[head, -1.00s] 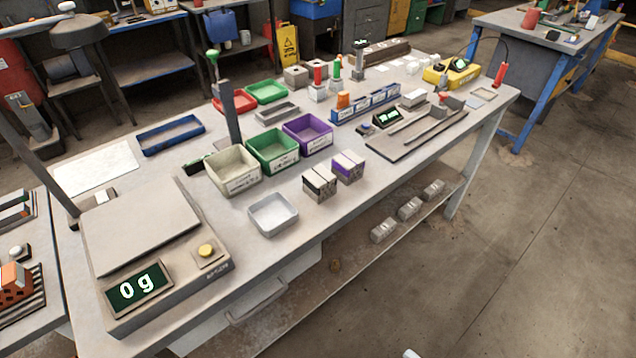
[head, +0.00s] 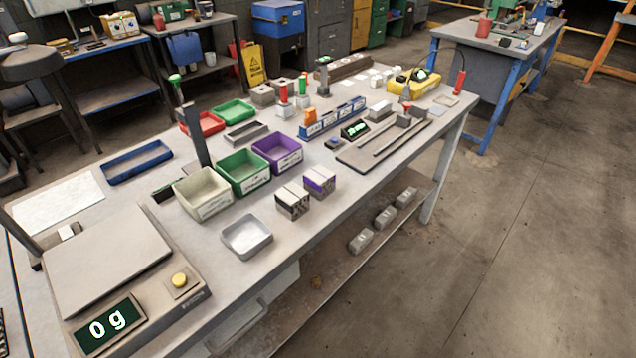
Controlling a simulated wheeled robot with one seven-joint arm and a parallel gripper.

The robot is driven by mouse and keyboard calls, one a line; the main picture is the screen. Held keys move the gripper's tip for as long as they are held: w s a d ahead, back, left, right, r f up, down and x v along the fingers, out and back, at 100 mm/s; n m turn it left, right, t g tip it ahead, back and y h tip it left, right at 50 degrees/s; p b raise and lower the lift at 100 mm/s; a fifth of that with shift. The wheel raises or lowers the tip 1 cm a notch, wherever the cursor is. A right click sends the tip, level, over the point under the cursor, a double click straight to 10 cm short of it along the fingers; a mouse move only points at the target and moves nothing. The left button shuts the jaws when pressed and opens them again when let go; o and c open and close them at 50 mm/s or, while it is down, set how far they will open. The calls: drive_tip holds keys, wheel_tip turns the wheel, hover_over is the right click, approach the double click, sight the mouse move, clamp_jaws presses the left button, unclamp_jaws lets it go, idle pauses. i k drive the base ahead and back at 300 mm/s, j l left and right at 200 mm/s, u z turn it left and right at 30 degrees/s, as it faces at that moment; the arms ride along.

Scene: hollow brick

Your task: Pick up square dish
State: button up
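The square dish (head: 246,237) is a small, shallow, pale grey tray with rounded corners. It stands empty on the workbench near the front edge, right of the scale and in front of the cream bin. Nothing covers it. My gripper is not in view in the head picture.
A scale (head: 108,254) reading 0 g stands left of the dish. Cream (head: 205,207), green (head: 243,185) and purple (head: 278,163) bins stand behind it. Two small boxes (head: 292,205) (head: 320,187) sit to its right. The workbench (head: 180,234) has some bare surface around the dish.

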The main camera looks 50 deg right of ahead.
sight(246, 236)
drive_tip(key=i+j, duration=0.1)
drive_tip(key=j, duration=0.3)
drive_tip(key=i+j+z, duration=0.1)
drive_tip(key=j+z, duration=0.6)
drive_tip(key=z, duration=0.95)
